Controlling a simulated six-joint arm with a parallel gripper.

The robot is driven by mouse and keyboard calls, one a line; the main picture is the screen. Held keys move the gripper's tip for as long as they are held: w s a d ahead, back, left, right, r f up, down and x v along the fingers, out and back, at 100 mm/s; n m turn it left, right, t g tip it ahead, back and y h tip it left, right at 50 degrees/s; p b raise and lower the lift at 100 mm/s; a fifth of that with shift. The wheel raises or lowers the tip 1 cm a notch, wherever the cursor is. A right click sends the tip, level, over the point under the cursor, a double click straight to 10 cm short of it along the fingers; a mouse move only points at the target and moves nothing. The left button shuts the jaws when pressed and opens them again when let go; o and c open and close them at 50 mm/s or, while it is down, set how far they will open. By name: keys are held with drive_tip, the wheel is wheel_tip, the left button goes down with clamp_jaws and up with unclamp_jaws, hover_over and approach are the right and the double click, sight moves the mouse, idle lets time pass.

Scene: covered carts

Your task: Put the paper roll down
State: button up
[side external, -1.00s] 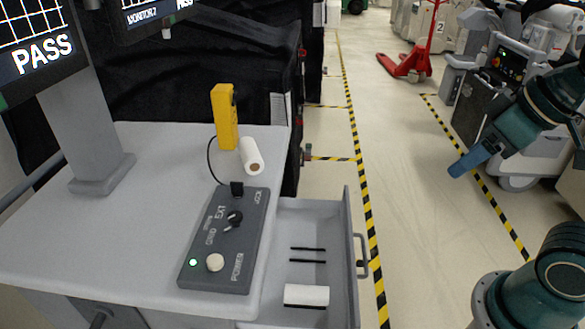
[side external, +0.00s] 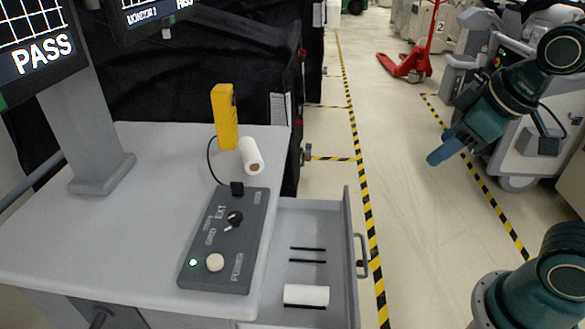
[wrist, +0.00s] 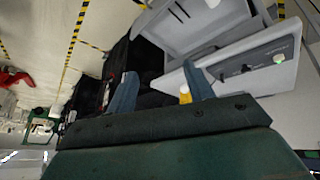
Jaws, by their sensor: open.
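One white paper roll (side external: 306,295) lies on its side in the open grey drawer (side external: 343,240), near the drawer's front end in the side view. Another white roll (side external: 249,154) lies on the cart top against the yellow handheld device (side external: 225,117). My gripper (side external: 436,158) is out over the floor to the right, well away from both rolls. Its blue fingers overlap in the side view. In the wrist view my gripper (wrist: 160,88) shows two fingers spread apart with nothing held between them.
A dark control box (side external: 223,245) with knob and button sits on the cart top (side external: 130,225), cabled to the yellow device. Two thin dark bars (side external: 308,255) lie in the drawer. Monitors stand at left. A red pallet jack (side external: 408,66) stands far back. The aisle floor is clear.

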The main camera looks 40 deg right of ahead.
drive_tip(key=w+f+n+h, duration=0.1)
drive_tip(key=w+f+n, duration=0.1)
drive_tip(key=w+n, duration=0.5)
drive_tip(key=n+t+h, duration=0.2)
drive_tip(key=n+t, duration=0.5)
drive_tip(key=n, duration=1.3)
approach(253, 157)
drive_tip(key=shift+s+f, duration=0.1)
drive_tip(key=shift+s, duration=0.85)
drive_tip(key=shift+x, duration=4.3)
drive_tip(key=shift+w, duration=0.15)
drive_tip(key=shift+x, duration=2.45)
